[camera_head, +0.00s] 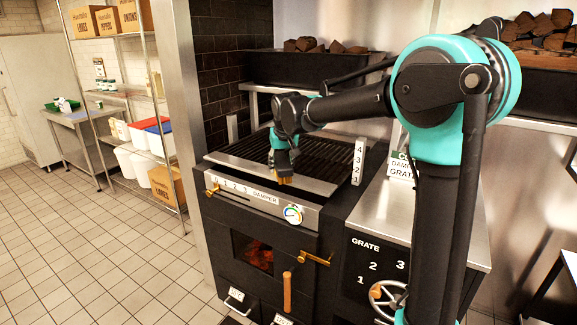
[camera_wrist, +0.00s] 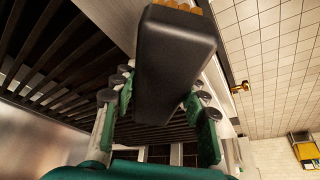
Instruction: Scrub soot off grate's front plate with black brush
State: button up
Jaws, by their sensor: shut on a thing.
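The grate (camera_head: 325,158) is a row of dark bars on top of the black oven. A pale steel front plate (camera_head: 235,165) runs along its front edge. My gripper (camera_head: 284,152) is above the plate's right half, shut on the black brush. In the wrist view my gripper (camera_wrist: 160,100) has its two green-padded fingers on either side of the brush's black block (camera_wrist: 175,60). The tan bristles (camera_head: 285,180) point down at or just over the plate; I cannot tell if they touch it. I cannot make out soot on the plate.
Below the plate is a damper strip (camera_head: 258,196) with a round dial (camera_head: 293,214). A number marker (camera_head: 358,160) stands at the grate's right. A steel counter (camera_head: 425,212) and a grate handwheel (camera_head: 388,295) are to the right. Open tiled floor (camera_head: 110,250) lies left.

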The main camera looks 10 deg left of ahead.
jog(key=shift+w+a, duration=1.05)
jog(key=shift+a, duration=1.15)
jog(key=shift+w+a, duration=1.05)
jog(key=shift+a, duration=1.1)
jog(key=shift+w+a, duration=1.05)
jog(key=shift+a, duration=1.15)
jog(key=shift+r, duration=3)
jog(key=shift+r, duration=0.1)
notch_tip(320, 180, up, 3)
jog(key=shift+f, duration=0.1)
